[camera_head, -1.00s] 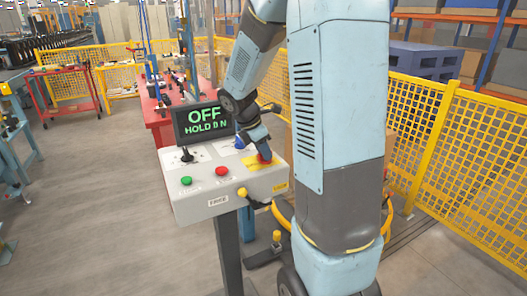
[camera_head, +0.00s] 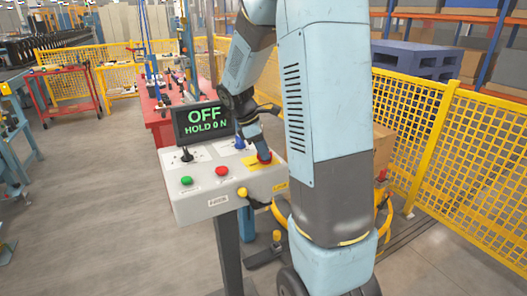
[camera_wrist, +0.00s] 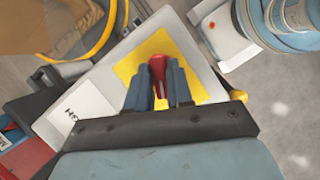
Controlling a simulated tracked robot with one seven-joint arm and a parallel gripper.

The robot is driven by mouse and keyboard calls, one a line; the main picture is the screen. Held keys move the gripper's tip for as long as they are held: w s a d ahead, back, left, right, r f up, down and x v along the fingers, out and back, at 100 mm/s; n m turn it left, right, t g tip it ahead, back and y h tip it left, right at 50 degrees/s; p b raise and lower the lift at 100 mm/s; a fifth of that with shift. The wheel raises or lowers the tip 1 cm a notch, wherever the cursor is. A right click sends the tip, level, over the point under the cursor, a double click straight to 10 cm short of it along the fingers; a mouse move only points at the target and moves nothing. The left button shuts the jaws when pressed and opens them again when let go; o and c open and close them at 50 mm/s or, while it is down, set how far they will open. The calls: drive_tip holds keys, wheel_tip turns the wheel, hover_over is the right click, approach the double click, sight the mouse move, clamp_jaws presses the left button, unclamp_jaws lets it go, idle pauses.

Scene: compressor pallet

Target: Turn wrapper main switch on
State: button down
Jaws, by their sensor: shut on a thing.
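The control box (camera_head: 228,203) is a light grey panel on a dark post. A red switch handle (camera_wrist: 158,66) sits on a yellow plate (camera_wrist: 184,52) at the box's right side; it also shows in the head view (camera_head: 264,159), partly covered. My gripper (camera_wrist: 158,72) comes down over the handle, one dark finger on each side, and is shut on it. The same gripper tip shows in the head view (camera_head: 258,150). The screen (camera_head: 202,122) on the box reads OFF and a HOLD line with 0 N.
The box also has a black selector (camera_head: 187,156), a green button (camera_head: 186,181), a red button (camera_head: 222,171), a blue knob (camera_head: 240,143) and a yellow side part (camera_head: 242,192). A yellow mesh fence (camera_head: 470,150) stands to the right. Open floor lies left.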

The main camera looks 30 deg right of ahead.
drive_tip(key=m+g+y, duration=0.1)
drive_tip(key=m, duration=0.5)
drive_tip(key=shift+w+d+g+y, duration=0.1)
drive_tip(key=shift+w+g+y, duration=0.1)
drive_tip(key=shift+g+y, duration=0.2)
drive_tip(key=m+y, duration=0.1)
drive_tip(key=m, duration=0.2)
drive_tip(key=m+y, duration=0.1)
drive_tip(key=m, duration=0.2)
drive_tip(key=shift+d+m+g, duration=0.15)
drive_tip(key=shift+m+g, duration=0.15)
drive_tip(key=c, duration=1.1)
unclamp_jaws()
drive_tip(key=v, duration=1.3)
drive_tip(key=shift+w+d+r, duration=0.15)
drive_tip(key=shift+w+r, duration=0.1)
drive_tip(key=shift+r, duration=0.05)
